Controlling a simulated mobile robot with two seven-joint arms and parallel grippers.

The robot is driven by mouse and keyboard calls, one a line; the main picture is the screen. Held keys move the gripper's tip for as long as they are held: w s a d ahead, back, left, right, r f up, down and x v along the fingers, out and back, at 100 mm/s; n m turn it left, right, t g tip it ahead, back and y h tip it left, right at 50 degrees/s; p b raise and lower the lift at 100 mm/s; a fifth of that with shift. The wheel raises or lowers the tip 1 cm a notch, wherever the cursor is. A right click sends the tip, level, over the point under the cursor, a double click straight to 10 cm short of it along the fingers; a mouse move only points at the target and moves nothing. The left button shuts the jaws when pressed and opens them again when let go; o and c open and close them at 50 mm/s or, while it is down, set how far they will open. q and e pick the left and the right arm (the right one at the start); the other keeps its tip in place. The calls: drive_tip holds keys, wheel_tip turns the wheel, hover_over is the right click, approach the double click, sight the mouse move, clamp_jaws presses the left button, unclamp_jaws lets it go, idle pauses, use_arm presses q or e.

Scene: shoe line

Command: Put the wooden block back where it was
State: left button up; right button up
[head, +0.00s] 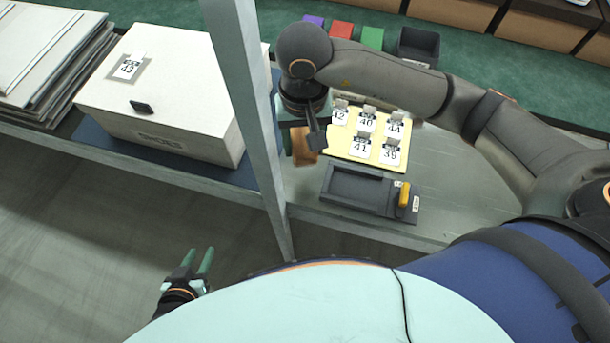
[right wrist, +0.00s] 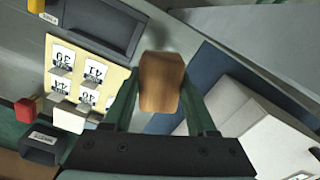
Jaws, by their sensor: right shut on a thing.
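The wooden block (right wrist: 161,82) is brown and sits between the fingers of my right gripper (right wrist: 160,100), which is shut on it. In the head view the block (head: 304,158) shows partly behind my right wrist, beside the left edge of the yellow board and close to the grey post. I cannot tell whether the block touches the table. My left gripper (head: 201,262) is open and empty, low over the floor at the left, far from the block.
The yellow board (head: 340,150) holds several numbered tags. A dark grey tray (head: 352,187) with a yellow handle (head: 404,195) lies in front. A grey post (head: 250,110) stands left of my right gripper. A large white box (head: 185,100) sits on a blue mat beyond it.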

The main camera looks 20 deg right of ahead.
hover_over(304, 177)
wheel_tip(304, 177, down, 5)
drive_tip(key=shift+s+r, duration=0.1)
drive_tip(key=shift+s, duration=0.05)
drive_tip(key=shift+f, duration=2.5)
drive_tip(key=o, duration=0.9)
wheel_tip(304, 177, up, 12)
drive_tip(key=shift+r, duration=0.2)
